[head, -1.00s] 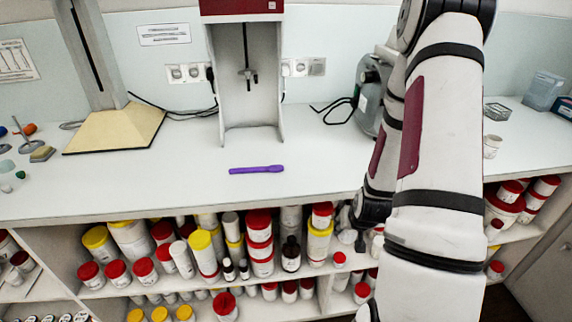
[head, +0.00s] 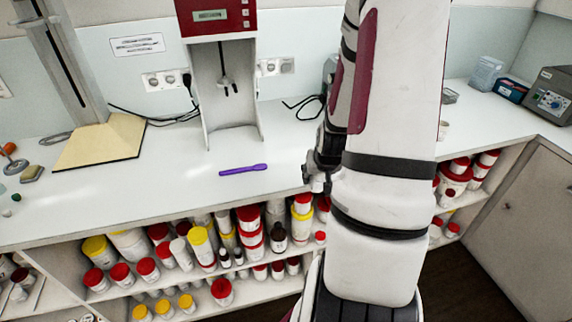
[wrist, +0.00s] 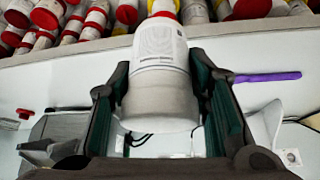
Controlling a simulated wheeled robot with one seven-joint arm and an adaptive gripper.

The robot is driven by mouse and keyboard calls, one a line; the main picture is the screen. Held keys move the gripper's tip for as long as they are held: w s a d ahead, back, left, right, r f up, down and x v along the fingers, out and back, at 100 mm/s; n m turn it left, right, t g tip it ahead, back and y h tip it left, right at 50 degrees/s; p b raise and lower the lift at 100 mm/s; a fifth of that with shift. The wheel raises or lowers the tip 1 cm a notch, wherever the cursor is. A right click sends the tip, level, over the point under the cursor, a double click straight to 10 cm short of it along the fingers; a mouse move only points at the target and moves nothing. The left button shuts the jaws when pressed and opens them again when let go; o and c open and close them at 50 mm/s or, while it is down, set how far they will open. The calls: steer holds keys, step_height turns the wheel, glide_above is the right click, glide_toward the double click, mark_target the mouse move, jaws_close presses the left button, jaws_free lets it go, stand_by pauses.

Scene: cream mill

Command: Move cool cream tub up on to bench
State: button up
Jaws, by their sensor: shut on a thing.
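My gripper (wrist: 163,82) is shut on a white tub (wrist: 160,98) with a printed label. I take this as the cool cream tub, though I cannot read its name. Its body sits between the two dark fingers in the wrist view, and its red and yellow top end points to the top of that picture. In the head view my gripper (head: 318,170) is near the bench's front edge, partly behind my arm, and the tub is mostly hidden. The white bench top (head: 190,190) lies beside it. I cannot tell whether the tub touches it.
A purple spatula (head: 243,169) lies on the bench left of my gripper. A mixer stand (head: 222,95) with a red head is behind it. A cream board (head: 100,142) is at left. Shelves below hold several red- and yellow-lidded tubs (head: 201,245).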

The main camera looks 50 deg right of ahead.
steer(key=w+d, duration=0.1)
steer(key=w, duration=0.3)
steer(key=w+d+f, duration=0.1)
steer(key=w+d, duration=0.1)
steer(key=w, duration=0.3)
steer(key=w+d, duration=0.1)
steer(key=w, duration=0.3)
steer(key=shift+w+d+f, duration=0.15)
steer(key=shift+w+f, duration=0.05)
steer(key=shift+w, duration=0.15)
steer(key=shift+w+d+f, duration=0.1)
steer(key=shift+w+f, duration=0.05)
steer(key=shift+f, duration=0.75)
steer(key=shift+w+f, duration=0.1)
steer(key=shift+f, duration=0.8)
steer(key=shift+f, duration=0.1)
steer(key=o, duration=1.2)
